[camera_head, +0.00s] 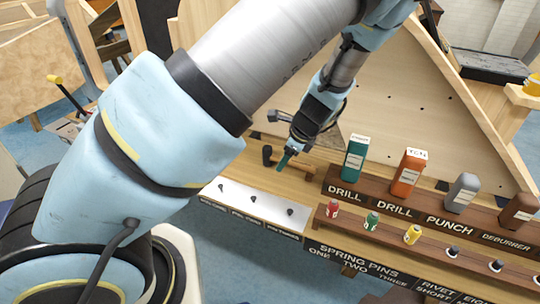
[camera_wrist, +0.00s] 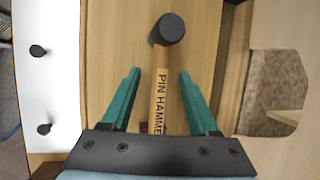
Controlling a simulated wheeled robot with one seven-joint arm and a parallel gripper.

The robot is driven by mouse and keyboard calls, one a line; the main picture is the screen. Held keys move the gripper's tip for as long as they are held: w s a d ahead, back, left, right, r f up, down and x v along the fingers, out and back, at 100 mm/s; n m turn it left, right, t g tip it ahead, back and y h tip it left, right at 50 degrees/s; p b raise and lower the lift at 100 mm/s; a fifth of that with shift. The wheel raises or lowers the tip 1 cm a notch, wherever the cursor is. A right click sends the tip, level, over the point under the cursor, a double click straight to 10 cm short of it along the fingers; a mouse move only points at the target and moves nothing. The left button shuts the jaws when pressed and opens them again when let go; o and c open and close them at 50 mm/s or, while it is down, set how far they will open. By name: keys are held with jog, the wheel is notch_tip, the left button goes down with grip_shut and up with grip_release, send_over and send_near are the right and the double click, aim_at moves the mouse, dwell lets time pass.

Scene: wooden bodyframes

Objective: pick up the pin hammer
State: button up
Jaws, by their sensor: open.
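The pin hammer (camera_wrist: 160,88) has a wooden handle printed "PIN HAMMER" and a dark round head (camera_wrist: 170,29). In the wrist view it lies on a light wooden surface, head at the top. My gripper (camera_wrist: 160,82) is open, with one teal finger on each side of the handle and a gap to both. I cannot tell how far the fingertips are above the handle. In the head view the hammer's dark head (camera_head: 267,155) shows left of my gripper (camera_head: 286,160), and its handle is partly hidden by the fingers.
A white panel with dark knobs (camera_head: 258,204) lies in front of the hammer. To the right, a green drill (camera_head: 354,158), an orange drill (camera_head: 408,172) and a grey punch (camera_head: 462,192) stand in a labelled brown rack. A large wooden frame (camera_head: 400,100) rises behind.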

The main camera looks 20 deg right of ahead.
jog(key=shift+w+f, duration=0.15)
jog(key=shift+f, duration=0.15)
jog(key=shift+c, duration=0.3)
grip_shut()
dwell(0.9)
